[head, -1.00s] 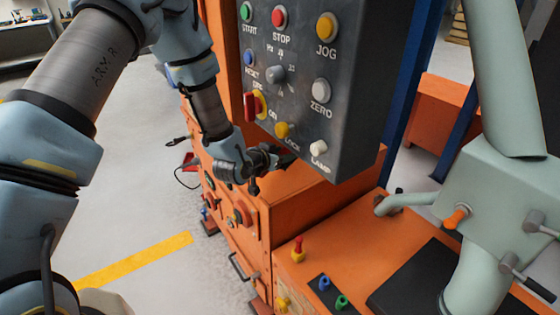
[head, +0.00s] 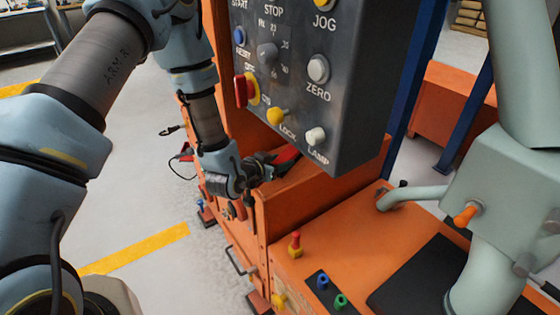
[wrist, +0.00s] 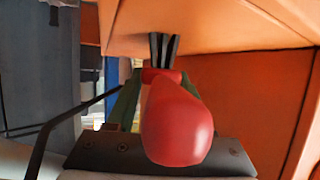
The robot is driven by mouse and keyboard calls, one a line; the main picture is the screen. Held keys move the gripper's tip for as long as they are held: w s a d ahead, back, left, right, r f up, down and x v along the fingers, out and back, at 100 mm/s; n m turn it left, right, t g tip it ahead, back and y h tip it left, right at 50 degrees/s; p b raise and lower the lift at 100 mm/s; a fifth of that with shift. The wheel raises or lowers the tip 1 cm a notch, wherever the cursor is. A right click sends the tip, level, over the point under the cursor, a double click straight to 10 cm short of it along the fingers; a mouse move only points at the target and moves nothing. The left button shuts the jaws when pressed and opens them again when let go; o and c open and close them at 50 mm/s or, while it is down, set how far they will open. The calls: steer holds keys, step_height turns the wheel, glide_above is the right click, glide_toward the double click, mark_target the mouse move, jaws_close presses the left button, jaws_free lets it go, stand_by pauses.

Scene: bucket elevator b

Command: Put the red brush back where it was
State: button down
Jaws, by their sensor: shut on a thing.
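The red brush (head: 287,156) is in my gripper (head: 268,162), just under the grey control panel and above the orange cabinet ledge. In the wrist view the brush's rounded red handle (wrist: 178,125) points toward the camera. Its dark bristles (wrist: 163,47) point away, close to an orange surface; I cannot tell if they touch it. My gripper's fingers (wrist: 160,95) are shut on the brush, one on each side of it, partly hidden behind the handle.
The grey control panel (head: 350,125) with buttons hangs directly above my gripper. The orange cabinet (head: 300,213) stands below. A pale green machine column (head: 500,200) stands at the right. A red item with a cable (head: 186,153) is at the cabinet's left.

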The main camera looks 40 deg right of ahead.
steer(key=shift+c, duration=1.4)
jaws_free()
steer(key=shift+r+p, duration=0.1)
steer(key=shift+p, duration=0.2)
steer(key=b+v, duration=0.2)
steer(key=v, duration=0.8)
steer(key=shift+a+r, duration=0.1)
steer(key=shift+s+a+r+p, duration=0.15)
steer(key=shift+a+p, duration=0.1)
steer(key=shift+p, duration=0.1)
steer(key=shift+s+a+r+p, duration=0.1)
steer(key=shift+s+a+p, duration=0.1)
steer(key=shift+a+p, duration=0.3)
